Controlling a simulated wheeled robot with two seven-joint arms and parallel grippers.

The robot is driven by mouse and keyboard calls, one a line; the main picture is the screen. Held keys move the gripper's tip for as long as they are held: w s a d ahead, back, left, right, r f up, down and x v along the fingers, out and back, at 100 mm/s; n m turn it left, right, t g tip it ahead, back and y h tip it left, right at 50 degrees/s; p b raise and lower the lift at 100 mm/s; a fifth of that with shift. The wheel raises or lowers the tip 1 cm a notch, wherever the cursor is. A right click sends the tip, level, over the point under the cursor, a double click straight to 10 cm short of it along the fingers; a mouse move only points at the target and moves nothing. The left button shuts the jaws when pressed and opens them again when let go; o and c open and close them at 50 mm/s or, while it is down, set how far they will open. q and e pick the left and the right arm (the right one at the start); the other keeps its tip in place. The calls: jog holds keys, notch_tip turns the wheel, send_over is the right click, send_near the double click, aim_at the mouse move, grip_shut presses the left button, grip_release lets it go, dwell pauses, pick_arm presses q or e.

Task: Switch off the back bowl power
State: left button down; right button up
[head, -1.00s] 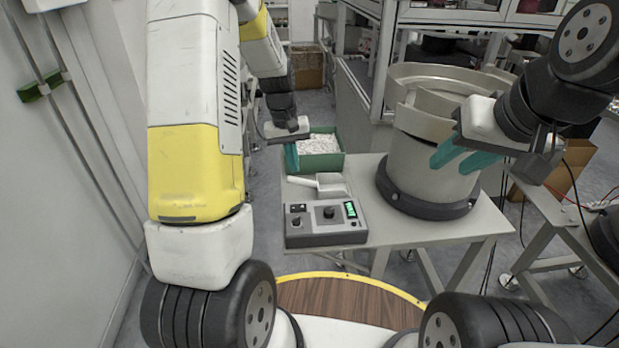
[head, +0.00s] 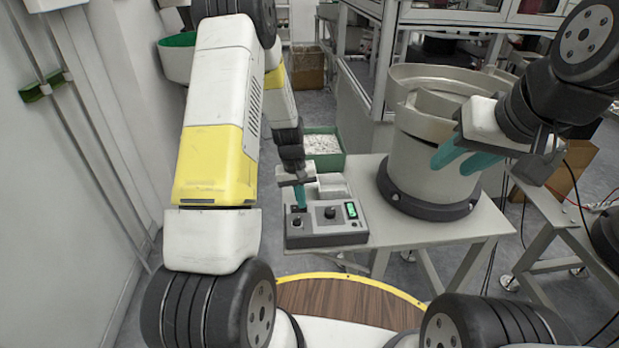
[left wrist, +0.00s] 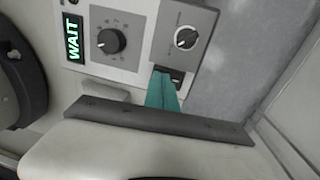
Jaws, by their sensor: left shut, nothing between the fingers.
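The grey control box (head: 325,232) sits on the front left of the table, with a green-lit display (head: 351,210) and a black dial (head: 330,212). In the left wrist view the display reads "WAIT" (left wrist: 73,37). That view also shows a large dial (left wrist: 111,41), a smaller knob (left wrist: 186,38) and a black rocker switch (left wrist: 176,76). My left gripper (head: 301,205) is shut and empty, pointing down over the box's left part. Its teal fingertips (left wrist: 162,76) are at the switch and partly cover it; I cannot tell whether they touch. My right gripper (head: 450,165) is open and empty before the bowl feeder (head: 425,180).
A green bin (head: 328,162) of white parts stands beyond the table. The bowl feeder fills the table's right side. Bare table top (head: 400,232) lies right of the box.

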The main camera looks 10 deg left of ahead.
pick_arm(q)
jog(key=shift+f, duration=0.2)
dwell(0.3)
jog(key=shift+s+a+r, duration=0.1)
jog(key=shift+s+a, duration=0.15)
jog(key=shift+a, duration=0.5)
notch_tip(320, 180, up, 14)
jog(key=a, duration=0.1)
jog(key=shift+s+a, duration=0.2)
jog(key=shift+a, duration=0.1)
dwell(0.3)
